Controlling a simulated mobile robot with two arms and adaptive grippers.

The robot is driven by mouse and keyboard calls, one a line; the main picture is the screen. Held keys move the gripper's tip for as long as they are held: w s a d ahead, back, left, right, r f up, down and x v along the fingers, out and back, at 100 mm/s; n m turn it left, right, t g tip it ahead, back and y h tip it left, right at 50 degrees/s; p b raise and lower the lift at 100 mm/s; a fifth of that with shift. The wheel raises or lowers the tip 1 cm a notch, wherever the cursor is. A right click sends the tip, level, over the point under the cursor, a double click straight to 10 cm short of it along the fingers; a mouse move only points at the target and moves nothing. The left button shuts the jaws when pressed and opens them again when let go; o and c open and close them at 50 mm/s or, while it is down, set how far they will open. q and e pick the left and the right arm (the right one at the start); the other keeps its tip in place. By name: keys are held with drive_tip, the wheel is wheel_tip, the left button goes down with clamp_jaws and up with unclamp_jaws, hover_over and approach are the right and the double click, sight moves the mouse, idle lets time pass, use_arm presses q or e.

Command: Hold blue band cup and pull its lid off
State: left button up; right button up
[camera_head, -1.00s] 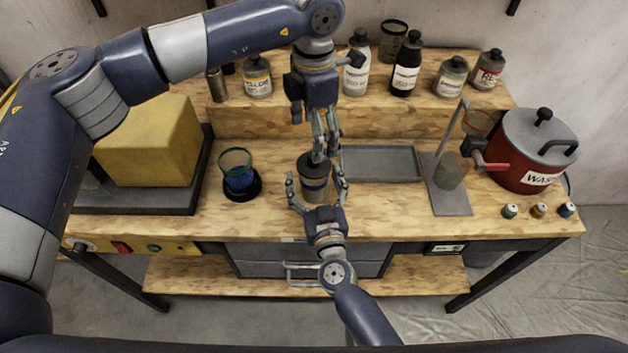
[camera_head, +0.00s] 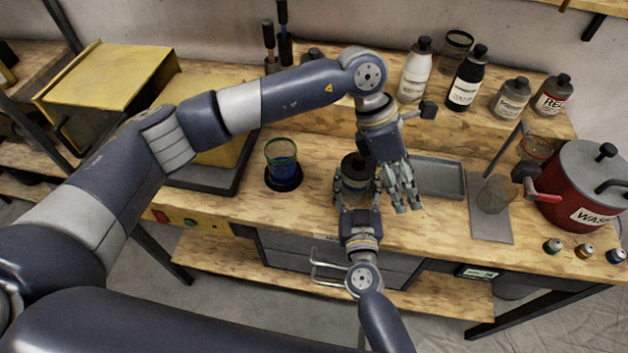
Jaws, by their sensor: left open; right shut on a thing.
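The blue band cup (camera_head: 356,186) stands on the wooden bench in the middle of the view, with a dark lid (camera_head: 353,166) on its top. My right gripper (camera_head: 356,192) comes from the front and is shut around the cup's body, with a finger on each side. My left gripper (camera_head: 403,200) is open and empty.
A grey tray (camera_head: 438,178) lies behind the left gripper. A glass with blue liquid (camera_head: 282,163) stands left on a dark round base. A red pot (camera_head: 583,186) is at the right. Several bottles (camera_head: 464,82) line the back shelf.

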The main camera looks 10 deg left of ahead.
use_arm(q)
drive_tip(key=s+d+h, duration=0.3)
drive_tip(key=d+h, duration=0.1)
drive_tip(key=n+t+h, duration=0.3)
drive_tip(key=n+t, duration=0.4)
drive_tip(key=t, duration=0.8)
approach(355, 160)
drive_tip(key=x, duration=1.1)
drive_tip(key=shift+w+d, duration=0.15)
drive_tip(key=shift+w, duration=0.05)
